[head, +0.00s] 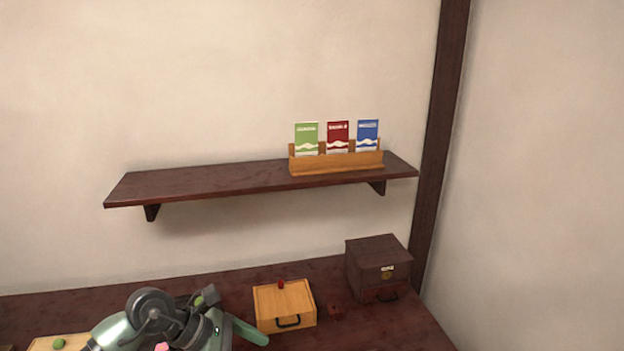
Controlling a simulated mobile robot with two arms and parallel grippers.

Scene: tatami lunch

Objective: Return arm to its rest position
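My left arm comes in at the bottom left, in front of the counter. Its gripper (248,332) is low over the dark counter, left of a light wooden box. One pale green finger shows, pointing right. The rest of the gripper is hidden by its own wrist or cut off by the lower edge, so I cannot tell whether it is open or shut. I see nothing clearly held in it. My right gripper is out of view.
The light box (270,302) has a handle and a red knob. A pale lid with a green knob (58,343) is at lower left. A shelf (210,183) above bears a wooden holder (338,164) with three packets.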

